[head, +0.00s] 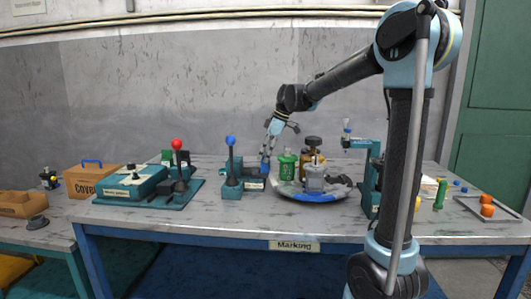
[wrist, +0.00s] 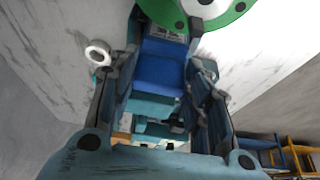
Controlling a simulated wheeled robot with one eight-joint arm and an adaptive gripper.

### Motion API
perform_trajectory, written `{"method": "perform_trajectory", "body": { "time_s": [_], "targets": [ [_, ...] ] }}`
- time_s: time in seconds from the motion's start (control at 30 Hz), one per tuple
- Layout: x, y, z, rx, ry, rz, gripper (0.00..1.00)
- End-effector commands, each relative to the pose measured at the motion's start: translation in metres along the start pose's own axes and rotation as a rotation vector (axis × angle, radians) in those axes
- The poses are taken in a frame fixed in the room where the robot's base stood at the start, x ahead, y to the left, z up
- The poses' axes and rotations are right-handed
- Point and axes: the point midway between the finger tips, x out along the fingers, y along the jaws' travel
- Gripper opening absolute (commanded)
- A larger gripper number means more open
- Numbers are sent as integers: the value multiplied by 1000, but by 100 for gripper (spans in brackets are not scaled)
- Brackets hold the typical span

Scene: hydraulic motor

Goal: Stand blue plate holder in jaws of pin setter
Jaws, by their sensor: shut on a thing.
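My gripper (head: 266,157) points down over a teal fixture with a blue-knobbed lever (head: 231,166), which I take to be the pin setter. In the wrist view my gripper (wrist: 163,72) has a finger on each side of a blue block (wrist: 158,68), which I take to be the blue plate holder. The gripper is shut on it. In the head view the holder is small and mostly merges with the fingers, just above the labelled part of the fixture (head: 253,184). I cannot tell whether it touches the jaws.
A green canister (head: 287,165) stands close to the right of my gripper, on a round turntable (head: 312,197) with other parts. A teal device with a red-knobbed lever (head: 178,170) stands to the left. An orange-brown box (head: 92,183) stands further left.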

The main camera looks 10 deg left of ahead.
Motion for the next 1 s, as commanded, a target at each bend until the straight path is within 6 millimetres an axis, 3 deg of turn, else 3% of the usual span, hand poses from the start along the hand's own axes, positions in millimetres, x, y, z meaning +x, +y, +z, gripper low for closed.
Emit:
{"method": "perform_trajectory", "body": {
  "time_s": [0.33,0.37,0.47,1.0],
  "targets": [
    [1,0,0,0,1,0,4],
    [1,0,0,0,1,0,46],
    [1,0,1,0,1,0,68],
    [-8,1,-2,2,0,1,68]
  ]
}}
